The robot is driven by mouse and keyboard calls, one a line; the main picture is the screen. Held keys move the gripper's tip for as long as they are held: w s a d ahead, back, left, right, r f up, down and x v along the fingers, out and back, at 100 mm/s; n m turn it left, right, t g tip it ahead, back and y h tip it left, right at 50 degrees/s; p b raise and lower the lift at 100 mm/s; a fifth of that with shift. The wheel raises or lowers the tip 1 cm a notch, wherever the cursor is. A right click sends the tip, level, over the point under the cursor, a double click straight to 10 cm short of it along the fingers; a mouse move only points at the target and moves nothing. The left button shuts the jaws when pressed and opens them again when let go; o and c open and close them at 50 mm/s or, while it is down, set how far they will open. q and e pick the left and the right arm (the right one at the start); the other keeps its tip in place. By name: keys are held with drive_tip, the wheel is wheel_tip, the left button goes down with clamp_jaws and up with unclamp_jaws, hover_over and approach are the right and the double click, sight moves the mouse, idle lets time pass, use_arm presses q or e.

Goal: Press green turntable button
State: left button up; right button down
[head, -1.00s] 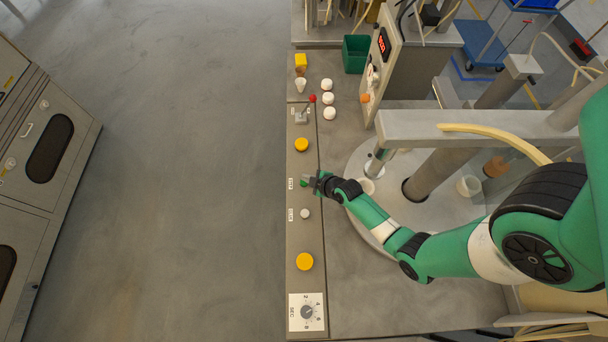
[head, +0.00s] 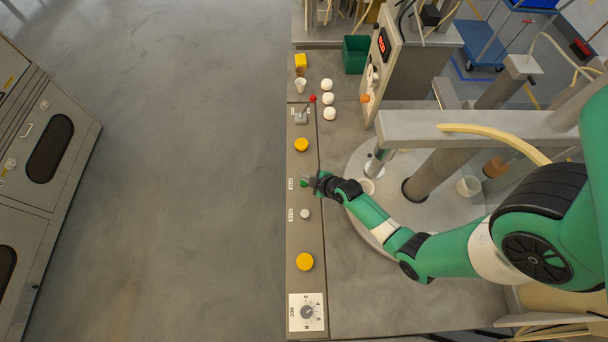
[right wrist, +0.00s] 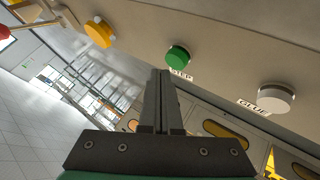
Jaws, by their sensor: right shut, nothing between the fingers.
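The green button (right wrist: 178,56) stands on the grey control panel in the right wrist view, with a STEP label beside it. In the head view the green button (head: 304,183) shows small, next to my gripper. My right gripper (head: 311,180) is shut and empty beside the button. In the right wrist view the gripper's fingers (right wrist: 160,75) lie together, their tips close to the green button; I cannot tell whether they touch it. The round grey turntable (head: 360,160) is partly hidden behind my right arm. My left gripper is not in view.
The panel strip (head: 297,235) also holds a white GLUE button (head: 305,214), yellow buttons (head: 305,261), a red-tipped lever (head: 312,98) and a dial (head: 307,311). White bulbs (head: 328,98) stand at the back. The floor to the left is clear.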

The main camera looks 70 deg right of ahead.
drive_tip(key=shift+f, duration=0.15)
idle(0.8)
drive_tip(key=shift+f+b, duration=0.35)
drive_tip(key=shift+b, duration=0.1)
